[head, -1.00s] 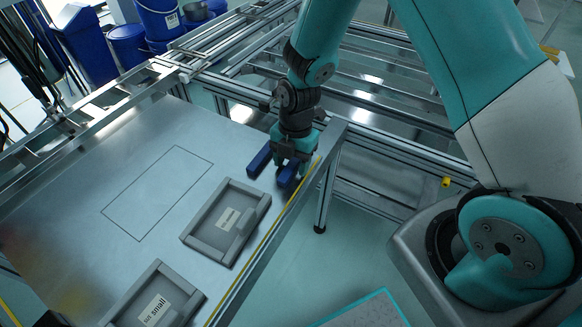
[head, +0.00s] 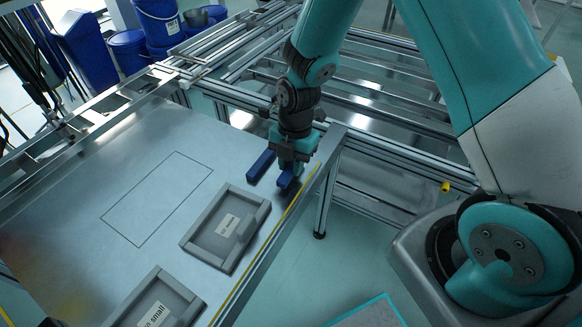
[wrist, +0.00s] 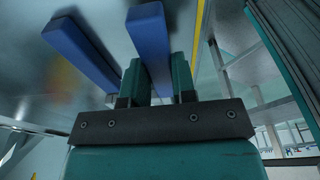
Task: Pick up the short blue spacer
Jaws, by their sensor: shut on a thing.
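Two blue spacers lie side by side near the right edge of the metal table top (head: 75,200). My gripper (head: 291,168) points down and is shut on the right-hand blue spacer (head: 285,181), which shows shorter in the head view. The other blue spacer (head: 261,165) is just to its left, apart from the jaws. In the wrist view, the held spacer (wrist: 149,38) sits between my two teal fingers (wrist: 158,82), and the other spacer (wrist: 78,48) is to their left. The fingers hide part of the held spacer. I cannot tell whether it is clear of the table.
A grey labelled tray (head: 190,240) lies in front of the spacers, and another grey tray (head: 122,312) is nearer the bottom. A drawn rectangle (head: 157,198) on the table is empty. A yellow line (head: 262,250) runs along the right edge. Metal frame rails stand behind.

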